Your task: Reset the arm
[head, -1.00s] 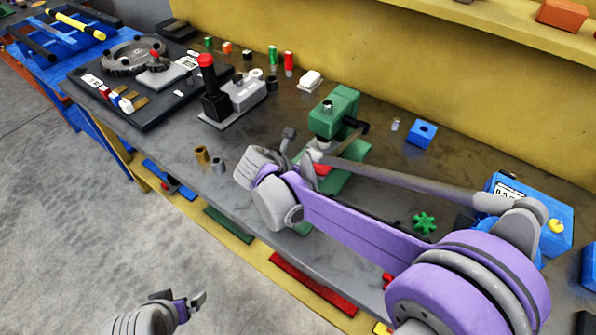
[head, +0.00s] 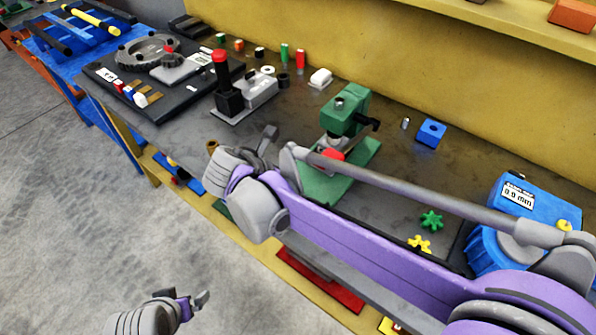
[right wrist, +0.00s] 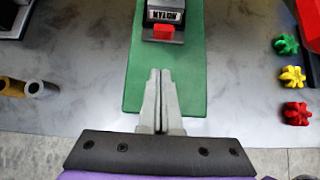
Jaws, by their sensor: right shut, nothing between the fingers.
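My right gripper (head: 270,137) is at the end of the purple arm, over the bench's front part. In the right wrist view its two fingers (right wrist: 160,76) are together with nothing between them. They point at the green base plate (right wrist: 185,75) of the green press (head: 345,108). A red piece (right wrist: 163,32) shows there by a dark block (right wrist: 165,12); the red piece also shows in the head view (head: 333,155). My left gripper (head: 204,299) hangs low over the floor, away from the bench; its opening is too small to judge.
A red-knobbed fixture (head: 229,98) stands left of the press. A blue box with a display (head: 530,210) is at the right. Green (head: 431,220) and yellow (head: 419,244) gears lie behind my right arm.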

